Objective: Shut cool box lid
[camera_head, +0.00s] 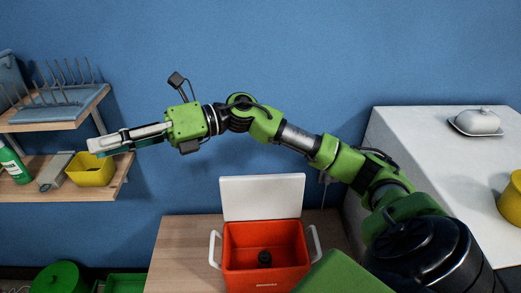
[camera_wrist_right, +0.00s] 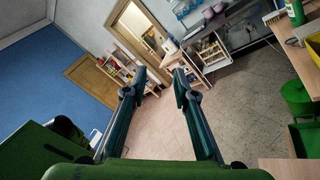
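The cool box (camera_head: 266,240) is red with white side handles and stands on a wooden table. Its white lid (camera_head: 262,197) is open and stands upright at the back of the box. A small dark round object (camera_head: 264,258) is inside. My right arm reaches across the head view from the right, above the box. My right gripper (camera_head: 103,146) points left, well up and to the left of the lid, touching nothing. In the right wrist view my right gripper (camera_wrist_right: 159,85) has its fingers apart with nothing between them. My left gripper is not in view.
The wooden table (camera_head: 185,255) is bare left of the box. Wall shelves at left hold a dish rack (camera_head: 55,103), a yellow container (camera_head: 90,170) and a green bottle (camera_head: 13,163). A white counter (camera_head: 425,140) at right holds a butter dish (camera_head: 478,122).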

